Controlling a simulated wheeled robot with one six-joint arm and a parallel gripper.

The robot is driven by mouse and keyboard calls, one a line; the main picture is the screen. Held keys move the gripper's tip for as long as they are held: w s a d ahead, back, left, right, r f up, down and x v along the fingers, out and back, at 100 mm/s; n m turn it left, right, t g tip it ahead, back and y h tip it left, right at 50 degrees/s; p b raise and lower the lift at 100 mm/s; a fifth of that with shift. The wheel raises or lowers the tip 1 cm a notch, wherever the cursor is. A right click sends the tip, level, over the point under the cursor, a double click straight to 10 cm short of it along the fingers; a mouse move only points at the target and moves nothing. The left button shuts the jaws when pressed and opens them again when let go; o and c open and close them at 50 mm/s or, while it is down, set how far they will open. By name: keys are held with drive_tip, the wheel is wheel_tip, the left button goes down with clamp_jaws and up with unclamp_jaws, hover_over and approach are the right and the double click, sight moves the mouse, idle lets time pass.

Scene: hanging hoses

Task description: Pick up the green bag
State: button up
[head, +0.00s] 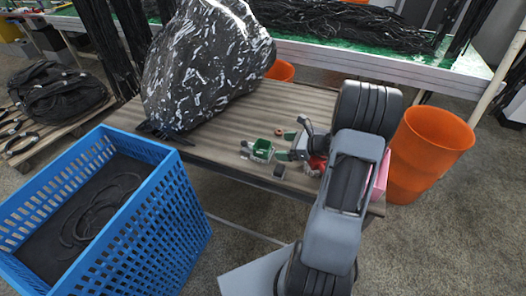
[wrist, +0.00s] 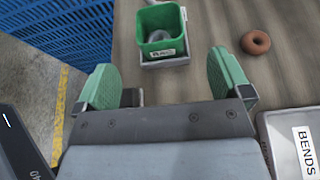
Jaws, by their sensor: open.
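The green bag (wrist: 161,28) looks like a small open-topped green holder with a white label and something grey inside. It sits in a shallow grey tray on the wooden table, and it also shows in the head view (head: 262,150). My gripper (wrist: 165,73) is open, with green finger pads spread apart and nothing between them. In the wrist view the bag lies just beyond the fingertips, roughly centred between them and apart from them. In the head view my gripper (head: 285,146) is low over the table, to the right of the bag.
A brown ring (wrist: 256,42) lies right of the bag. A box labelled BENDS (wrist: 295,140) is near the right finger. A big black-and-white sack (head: 205,65) fills the table's back left. A blue crate (head: 150,225) stands at left, an orange bin (head: 428,150) at right.

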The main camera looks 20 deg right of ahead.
sight(256, 147)
drive_tip(key=shift+x, duration=3.85)
drive_tip(key=shift+c, duration=0.4)
drive_tip(key=c, duration=0.9)
